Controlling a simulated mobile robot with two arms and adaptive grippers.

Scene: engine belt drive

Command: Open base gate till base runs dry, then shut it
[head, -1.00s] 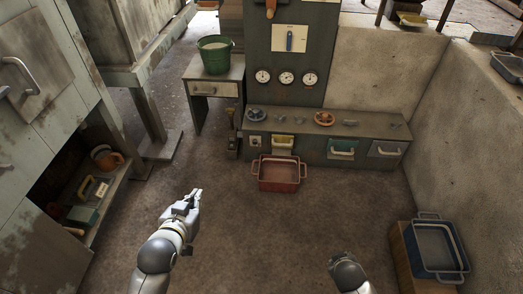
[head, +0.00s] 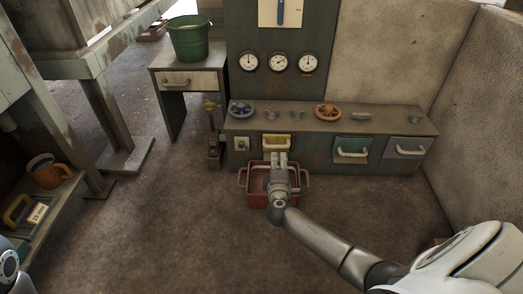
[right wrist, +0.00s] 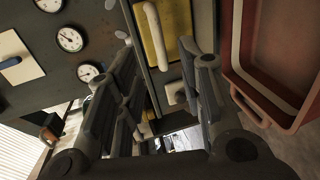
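A yellow gate (head: 272,141) with a pale bar handle is set in the low bench front; I cannot read which gate is the base gate. It also shows in the right wrist view (right wrist: 181,30), its handle (right wrist: 158,38) ahead of and roughly between my fingers. A teal gate (head: 351,146) and a grey gate (head: 411,147) are to its right, all seemingly shut. My right gripper (head: 279,158) is open and empty just in front of the yellow gate, above a red tray (head: 257,196); its fingers (right wrist: 163,65) are apart. My left gripper is out of view.
Several gauges (head: 279,62) are on the panel above. A blue handwheel (head: 241,107) and an orange one (head: 328,111) are on the bench top. A green bucket (head: 188,40) stands on a side table.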

